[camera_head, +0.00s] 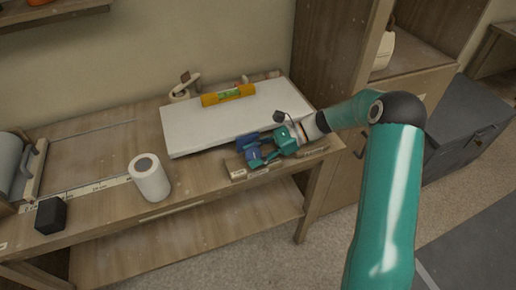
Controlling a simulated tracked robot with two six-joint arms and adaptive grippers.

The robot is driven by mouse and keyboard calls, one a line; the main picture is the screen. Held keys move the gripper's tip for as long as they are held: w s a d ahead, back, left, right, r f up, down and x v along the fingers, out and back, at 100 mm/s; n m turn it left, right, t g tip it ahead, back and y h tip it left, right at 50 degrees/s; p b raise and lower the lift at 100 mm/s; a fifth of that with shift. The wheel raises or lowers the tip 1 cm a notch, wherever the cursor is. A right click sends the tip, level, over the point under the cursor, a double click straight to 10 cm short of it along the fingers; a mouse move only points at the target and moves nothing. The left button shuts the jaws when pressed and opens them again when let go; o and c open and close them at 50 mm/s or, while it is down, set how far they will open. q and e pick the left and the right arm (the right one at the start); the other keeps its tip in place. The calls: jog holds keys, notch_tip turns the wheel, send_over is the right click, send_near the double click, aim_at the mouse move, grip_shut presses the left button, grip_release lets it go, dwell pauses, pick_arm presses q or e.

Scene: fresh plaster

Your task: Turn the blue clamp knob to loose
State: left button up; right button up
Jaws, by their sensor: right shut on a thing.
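The blue clamp knob (253,157) is at the front right of the workbench, just in front of a white slab (195,137). My right gripper (261,151) reaches in from the right and is shut on the blue knob, its teal fingers around it. The fingers hide part of the knob, so its exact angle cannot be told. A second blue part (243,141) shows just behind the fingers. A wooden strip with pale labels (238,175) lies in front of the knob along the bench edge. My left gripper is not in view.
A yellow spirit level (228,95) lies on the slab. A white cylinder (149,178) and a black block (51,215) stand on the left of the bench (105,150). A wooden cabinet (335,50) rises close to my right arm. A grey chest (465,130) stands far right.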

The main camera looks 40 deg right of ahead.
jog(key=shift+s+a+f+n+g+y, duration=0.15)
jog(key=shift+n+g+y, duration=0.1)
jog(key=shift+n+g, duration=0.55)
jog(key=shift+w+a+r+n+g+y, duration=0.1)
jog(key=shift+n+g+y, duration=0.15)
jog(key=shift+n+g, duration=0.55)
jog(key=shift+s+f+g, duration=0.1)
jog(key=shift+g, duration=0.2)
jog(key=o, duration=0.9)
jog(key=shift+d, duration=0.1)
